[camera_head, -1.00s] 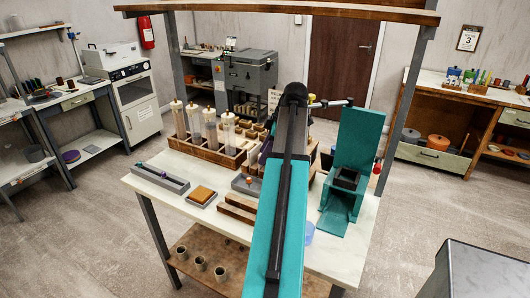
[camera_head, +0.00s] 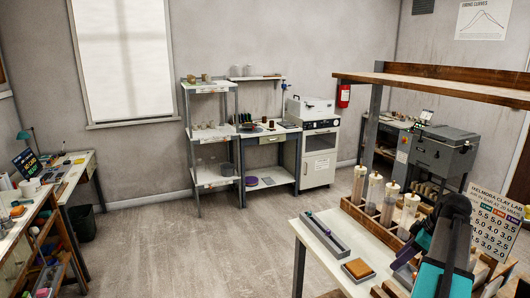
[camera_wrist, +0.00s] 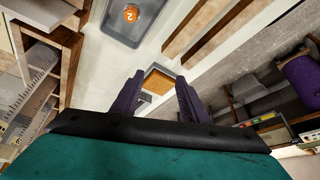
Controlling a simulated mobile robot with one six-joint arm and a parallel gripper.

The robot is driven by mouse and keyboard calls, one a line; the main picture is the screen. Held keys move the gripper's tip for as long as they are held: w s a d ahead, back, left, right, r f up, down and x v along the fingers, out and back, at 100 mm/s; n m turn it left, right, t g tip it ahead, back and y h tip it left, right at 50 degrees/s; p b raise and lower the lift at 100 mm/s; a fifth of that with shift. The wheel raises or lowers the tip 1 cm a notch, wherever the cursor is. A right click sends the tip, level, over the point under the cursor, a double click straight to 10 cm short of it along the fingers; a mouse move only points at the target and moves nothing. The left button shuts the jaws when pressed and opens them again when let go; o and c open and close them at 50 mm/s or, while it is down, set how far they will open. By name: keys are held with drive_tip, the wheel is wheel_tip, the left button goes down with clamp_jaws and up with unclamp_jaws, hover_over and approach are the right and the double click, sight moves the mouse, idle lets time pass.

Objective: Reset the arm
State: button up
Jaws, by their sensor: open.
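My arm (camera_head: 445,250) shows in teal and black at the lower right of the head view, over the right part of the white work table (camera_head: 318,268). Behind the gap, farther off, is a grey tray with an orange-brown block (camera_wrist: 158,82); the same block (camera_head: 358,268) lies on the table in the head view.
A grey tray with an orange disc marked 2 (camera_wrist: 131,14) is above the fingers in the wrist view. A rack of tall cylinders (camera_head: 374,193) and a sign board (camera_head: 490,222) stand near my arm. A wooden shelf (camera_head: 440,85) spans above. Open floor (camera_head: 190,250) lies left.

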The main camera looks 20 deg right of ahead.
drive_tip(key=w+a+f+g+y+p, duration=0.1)
drive_tip(key=w+a+f, duration=0.3)
drive_tip(key=a, duration=0.4)
drive_tip(key=w+a+f+g+y+p, duration=0.1)
drive_tip(key=w+a+f, duration=0.35)
drive_tip(key=a, duration=0.45)
drive_tip(key=a+f+m+g+b, duration=0.1)
drive_tip(key=a+f+g+b, duration=0.15)
drive_tip(key=a+f, duration=1.2)
drive_tip(key=s+a+f+m+g+h+b, duration=0.1)
drive_tip(key=s+a+f, duration=0.5)
drive_tip(key=f, duration=0.3)
drive_tip(key=s+a+f+m+g+h+b, duration=0.1)
drive_tip(key=s+a+f+m+g+h, duration=0.1)
drive_tip(key=s+a+f, duration=0.4)
drive_tip(key=s+a+f+m+g+h+b, duration=0.1)
drive_tip(key=s+a+f+g, duration=0.1)
drive_tip(key=s+a+f, duration=0.5)
drive_tip(key=x, duration=0.8)
drive_tip(key=shift+s+f, duration=0.15)
drive_tip(key=shift+s, duration=0.05)
drive_tip(key=shift+d+g, duration=0.15)
drive_tip(key=shift+g, duration=0.1)
drive_tip(key=shift+c, duration=1.2)
